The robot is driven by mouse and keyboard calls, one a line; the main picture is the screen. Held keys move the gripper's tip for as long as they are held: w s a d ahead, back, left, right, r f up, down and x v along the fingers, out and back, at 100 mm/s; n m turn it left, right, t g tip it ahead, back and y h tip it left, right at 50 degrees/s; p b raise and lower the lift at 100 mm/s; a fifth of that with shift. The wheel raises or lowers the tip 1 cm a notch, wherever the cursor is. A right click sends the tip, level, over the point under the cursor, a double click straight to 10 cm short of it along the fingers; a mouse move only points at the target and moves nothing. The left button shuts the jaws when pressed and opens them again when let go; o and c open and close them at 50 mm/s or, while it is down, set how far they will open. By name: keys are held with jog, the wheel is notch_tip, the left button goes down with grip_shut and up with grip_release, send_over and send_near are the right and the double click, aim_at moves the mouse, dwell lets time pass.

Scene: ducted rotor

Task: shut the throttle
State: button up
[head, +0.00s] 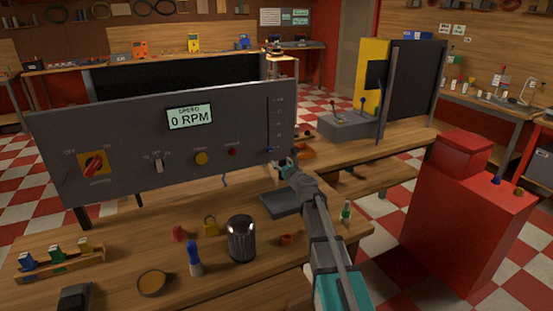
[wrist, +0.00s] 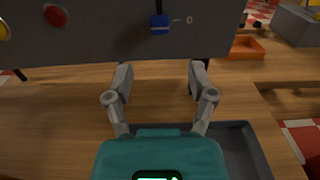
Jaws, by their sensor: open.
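The grey control panel (head: 130,135) stands upright on the bench, and its display (head: 190,116) reads 0 RPM. The throttle is a vertical slot at the panel's right end, with a blue knob (head: 270,149) at its bottom. In the wrist view the blue knob (wrist: 160,25) sits beside the 0 mark, near the panel's lower edge. My gripper (wrist: 160,68) is open and empty, just below and in front of the knob, with its fingers apart on either side. In the head view my gripper (head: 290,158) is near the panel's lower right corner. No contact shows.
The panel also carries a red rotary switch (head: 94,164), a toggle, a yellow button (head: 201,158) and a red button (head: 233,151). A dark tray (head: 285,202) lies below my gripper.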

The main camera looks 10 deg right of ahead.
jog(key=shift+v, duration=1.15)
jog(key=s+a+f+n+g+y+p, duration=0.1)
jog(key=s+a+f+n+g+p, duration=0.15)
jog(key=s+a+n+g, duration=0.55)
jog(key=s+a+f+n+g+y+p, duration=0.15)
jog(key=s+f+n, duration=0.25)
jog(key=s+n, duration=0.55)
jog(key=s+f+n+g+h, duration=0.1)
jog(key=s+n, duration=0.1)
jog(key=n, duration=0.1)
jog(key=s+d+f+n+g+p, duration=0.1)
jog(key=s+n, duration=0.2)
jog(key=s+f+n+g+h, duration=0.1)
jog(key=s+f+n+g, duration=0.1)
jog(key=n, duration=0.2)
jog(key=shift+s+d+h+p, duration=0.3)
jog(key=shift+d+h+p, duration=0.05)
jog(key=s+d+n+g+h+p, duration=0.1)
jog(key=s+d+n+g+h, duration=0.3)
jog(key=s, duration=0.5)
jog(key=shift+s+d+f+n, duration=0.4)
jog(key=shift+d+f+n, duration=0.05)
jog(key=shift+d+n, duration=0.3)
jog(key=shift+w, duration=0.1)
